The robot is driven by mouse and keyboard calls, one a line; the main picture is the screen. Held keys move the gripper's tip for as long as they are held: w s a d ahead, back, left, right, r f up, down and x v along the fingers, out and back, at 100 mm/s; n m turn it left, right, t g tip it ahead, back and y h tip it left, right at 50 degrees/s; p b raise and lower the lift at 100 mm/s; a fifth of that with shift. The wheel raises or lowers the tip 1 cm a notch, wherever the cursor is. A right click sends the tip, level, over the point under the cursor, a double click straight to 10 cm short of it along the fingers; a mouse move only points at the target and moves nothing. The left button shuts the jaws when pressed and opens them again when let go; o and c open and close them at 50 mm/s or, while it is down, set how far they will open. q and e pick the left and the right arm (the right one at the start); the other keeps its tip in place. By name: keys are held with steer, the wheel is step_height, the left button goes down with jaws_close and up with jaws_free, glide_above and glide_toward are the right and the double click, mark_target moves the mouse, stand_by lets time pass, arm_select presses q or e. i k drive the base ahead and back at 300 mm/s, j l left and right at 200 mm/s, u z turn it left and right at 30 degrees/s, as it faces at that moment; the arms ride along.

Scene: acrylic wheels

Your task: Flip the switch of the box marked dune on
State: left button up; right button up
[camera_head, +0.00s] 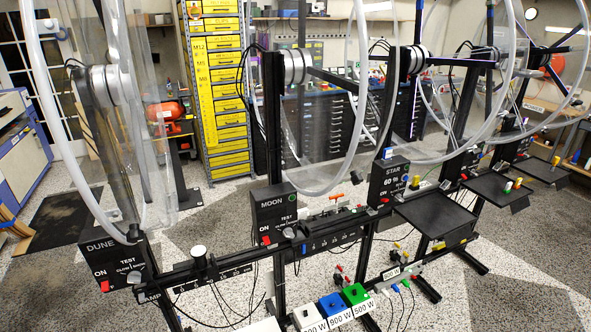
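The black box marked DUNE (120,258) stands at the lower left, below a large clear acrylic wheel. Its front carries white lettering, with "ON" and "TEST" readable. A small red switch (105,287) sits under the word ON near the box's lower edge. I cannot tell whether the switch is flipped on or off. Neither of my grippers shows in this view.
Similar black boxes marked MOON (273,207) and STAR (388,181) stand farther right, each by its own wheel. A black rail (215,268) with a knob runs right from the DUNE box. White, blue and green wattage blocks stand at the bottom. Speckled floor lies left.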

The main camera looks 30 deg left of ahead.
mark_target(105, 287)
steer(key=u, duration=2.25)
steer(key=j, duration=0.1)
